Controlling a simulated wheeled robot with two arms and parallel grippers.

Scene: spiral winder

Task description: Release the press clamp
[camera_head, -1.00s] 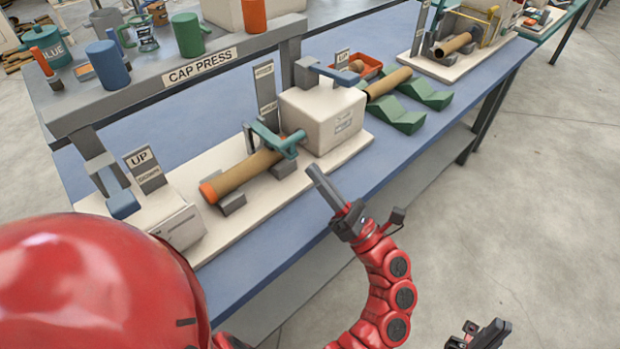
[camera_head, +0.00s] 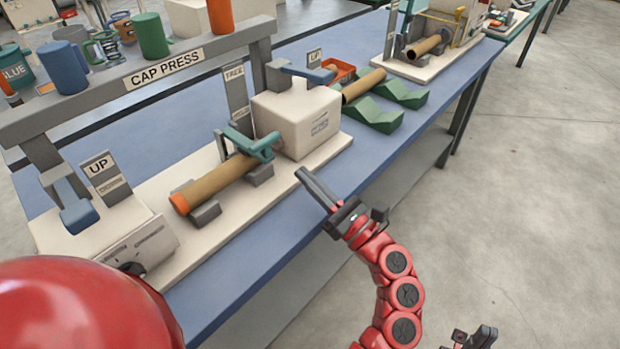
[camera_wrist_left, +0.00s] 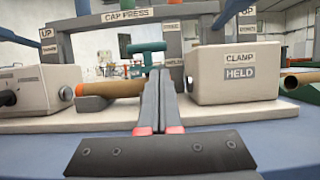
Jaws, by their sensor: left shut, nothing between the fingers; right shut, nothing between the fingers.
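The press holds a tan tube (camera_head: 220,180) with an orange end, lying across grey supports. A teal clamp bar (camera_head: 250,146) sits over the tube's right end, and it also shows in the wrist view (camera_wrist_left: 147,48). Beside it is a white box (camera_head: 296,118) with a blue lever (camera_head: 303,74) on top. In the wrist view this box carries a label (camera_wrist_left: 239,65) reading CLAMP HELD. My left gripper (camera_head: 302,173) is shut and empty, in front of the box and apart from it. My right gripper (camera_head: 475,338) is at the bottom edge, shut and empty.
A second white box (camera_head: 100,225) with a blue lever (camera_head: 78,214) and an UP sign stands at the left. A grey CAP PRESS beam (camera_head: 120,85) spans behind. Green cradles (camera_head: 375,115) lie to the right. The floor at right is clear.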

